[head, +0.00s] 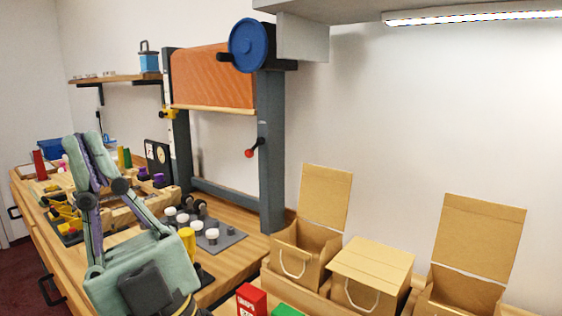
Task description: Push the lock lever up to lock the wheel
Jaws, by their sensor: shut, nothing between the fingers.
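The blue wheel (248,45) sits at the top of the right grey post of a frame, with a black handle on its left side. The lock lever (255,147) is a short black arm with a red knob, lower on the same post. It slants down to the left, with the knob at its lower end. My gripper (84,143) is at the lower left, pale green with dark joints, its fingers pointing up and away. It is shut and empty, well to the left of the lever and apart from it.
An orange panel (213,78) hangs between the frame's posts. Open cardboard boxes (302,242) stand at the lower right. A grey board (222,243) with white-topped pegs lies on the wooden counter before the frame. A shelf (118,79) is at the upper left.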

